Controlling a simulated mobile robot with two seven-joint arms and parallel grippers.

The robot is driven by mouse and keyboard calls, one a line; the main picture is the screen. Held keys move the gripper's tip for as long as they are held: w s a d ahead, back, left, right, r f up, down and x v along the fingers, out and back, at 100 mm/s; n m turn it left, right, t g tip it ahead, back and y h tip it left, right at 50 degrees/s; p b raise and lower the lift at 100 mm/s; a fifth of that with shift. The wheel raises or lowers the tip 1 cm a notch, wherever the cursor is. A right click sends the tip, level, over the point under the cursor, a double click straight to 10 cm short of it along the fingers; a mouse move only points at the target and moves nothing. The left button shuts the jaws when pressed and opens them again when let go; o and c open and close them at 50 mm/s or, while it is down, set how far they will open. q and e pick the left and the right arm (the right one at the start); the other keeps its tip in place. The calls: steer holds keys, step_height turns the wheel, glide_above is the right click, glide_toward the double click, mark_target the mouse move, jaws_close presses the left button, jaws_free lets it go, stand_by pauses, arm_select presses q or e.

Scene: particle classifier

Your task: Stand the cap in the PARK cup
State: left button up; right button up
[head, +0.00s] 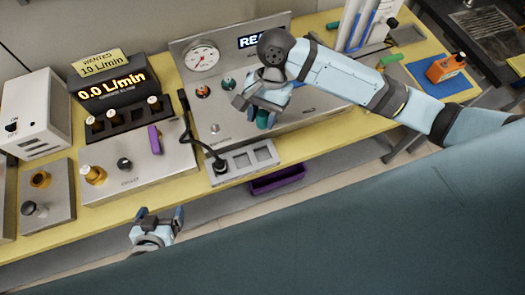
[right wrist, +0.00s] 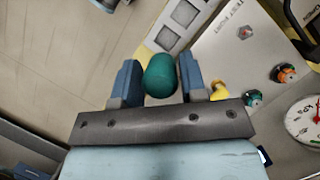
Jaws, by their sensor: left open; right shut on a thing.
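A teal-green rounded cap (head: 262,121) is held between the fingers of my right gripper (head: 258,106). In the right wrist view the cap (right wrist: 160,75) sits between the two blue fingers of my right gripper (right wrist: 159,84). The gripper is in front of the grey panel, above and a little right of a small grey tray (head: 240,176) with square cups. A black plug on a cable stands at the tray's left cup; the other two look empty. No PARK label is readable. My left gripper (head: 157,216) is open and empty, in front of the bench edge.
The grey panel (head: 310,123) carries a round gauge (head: 201,57) and a display. Left of it stand a flow meter reading 0.0 (head: 115,88) and an outlet box (head: 140,180). A purple bin (head: 277,180) sits below the bench edge. An orange bottle (head: 445,68) stands at right.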

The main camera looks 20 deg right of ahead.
glide_above(264, 158)
steer(key=f, duration=1.8)
steer(key=shift+w+a+f, duration=0.1)
steer(key=shift+w, duration=0.25)
steer(key=shift+f, duration=0.2)
steer(key=shift+s+f, duration=0.2)
steer(key=shift+f, duration=0.2)
steer(key=o, duration=0.7)
steer(key=shift+f, duration=0.1)
steer(key=shift+o, duration=1.1)
steer(key=shift+f, duration=0.2)
steer(key=shift+s, duration=0.1)
steer(key=v, duration=1.4)
steer(key=shift+a, duration=0.3)
